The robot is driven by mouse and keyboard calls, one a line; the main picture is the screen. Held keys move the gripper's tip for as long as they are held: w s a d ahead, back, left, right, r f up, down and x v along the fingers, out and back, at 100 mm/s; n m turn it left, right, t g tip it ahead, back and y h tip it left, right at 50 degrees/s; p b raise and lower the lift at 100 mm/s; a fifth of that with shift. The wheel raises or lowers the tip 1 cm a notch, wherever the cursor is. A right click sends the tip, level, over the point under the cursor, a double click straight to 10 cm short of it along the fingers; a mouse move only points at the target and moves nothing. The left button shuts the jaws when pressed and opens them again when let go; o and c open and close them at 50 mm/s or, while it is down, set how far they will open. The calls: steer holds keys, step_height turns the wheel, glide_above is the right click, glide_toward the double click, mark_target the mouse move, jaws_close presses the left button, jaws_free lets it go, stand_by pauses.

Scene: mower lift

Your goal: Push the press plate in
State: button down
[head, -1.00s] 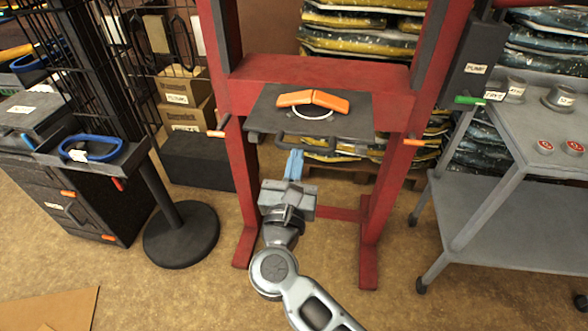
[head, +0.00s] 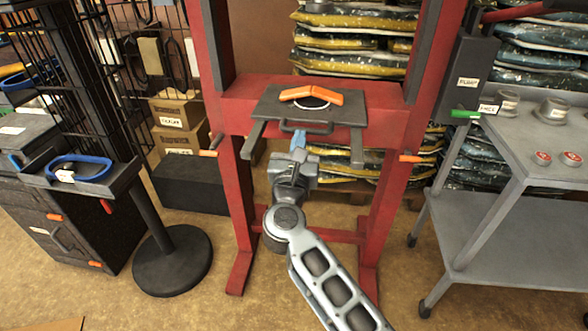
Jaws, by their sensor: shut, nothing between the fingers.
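The dark press plate (head: 345,111) lies flat on the red press frame (head: 233,110), between its two uprights. An orange angled piece (head: 311,95) and a white ring rest on top of the plate. A dark bar handle (head: 305,129) runs along the plate's front edge. My gripper (head: 298,143) is shut and empty, its blue fingertips pointing up at the handle from just below and in front. I cannot tell whether the fingertips touch it. Two dark rails (head: 357,148) show at the plate's sides, reaching out past its front edge.
A grey cart (head: 510,185) with tins and red-topped items stands at the right. A black stand (head: 172,255) with a tray and a blue-handled ring (head: 80,165) stands at the left. Orange-tipped pegs (head: 412,158) stick out of the uprights. Bags are stacked behind the frame.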

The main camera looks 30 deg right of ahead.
mark_target(307, 111)
steer(key=b+x, duration=0.1)
steer(key=x, duration=0.2)
steer(key=f+b+x, duration=0.1)
steer(key=x, duration=0.3)
steer(key=f+b+x, duration=0.1)
steer(key=x, duration=0.3)
steer(key=shift+w+d+f+b, duration=0.15)
steer(key=shift+b, duration=0.15)
steer(key=shift+w+d, duration=0.2)
steer(key=shift+d+r, duration=0.1)
steer(key=shift+r, duration=0.2)
